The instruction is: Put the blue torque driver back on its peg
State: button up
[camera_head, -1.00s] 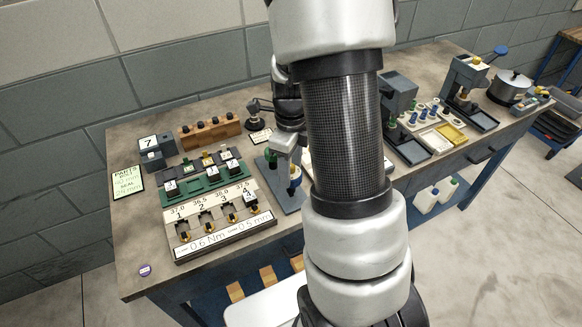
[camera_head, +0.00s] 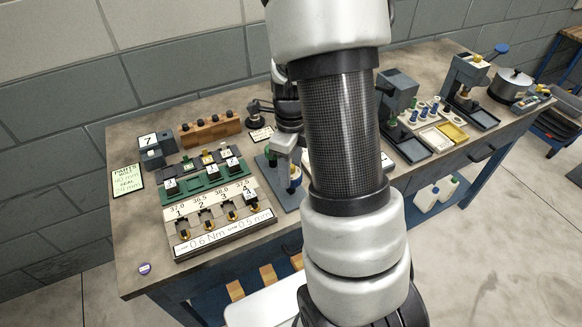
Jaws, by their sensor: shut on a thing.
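My gripper (camera_head: 284,146) points down over the bench, left of my big forearm, and is small and partly shaded in the view. It appears shut on the blue torque driver (camera_head: 295,182), of which only a small blue part with pale and yellow bits shows just below the fingers. The driver is over or at a blue-grey stand plate (camera_head: 283,199). A green-topped thing (camera_head: 271,158) stands just left of it on that plate. My forearm hides what lies to the right, and the peg cannot be made out. Whether the driver touches the stand is unclear.
Left of the stand are a green rack (camera_head: 205,180) and a numbered tray (camera_head: 222,222). A wooden block (camera_head: 210,130) with dark knobs stands behind. A press (camera_head: 468,78) and a pot (camera_head: 511,84) are at the right. The bench's front left corner is mostly clear.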

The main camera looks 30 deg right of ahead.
jog(key=shift+f+b, duration=0.3)
jog(key=shift+f, duration=0.25)
jog(key=o, duration=1.6)
jog(key=shift+o, duration=0.2)
jog(key=shift+r, duration=0.1)
jog(key=shift+r+p, duration=3.45)
jog(key=shift+r, duration=0.25)
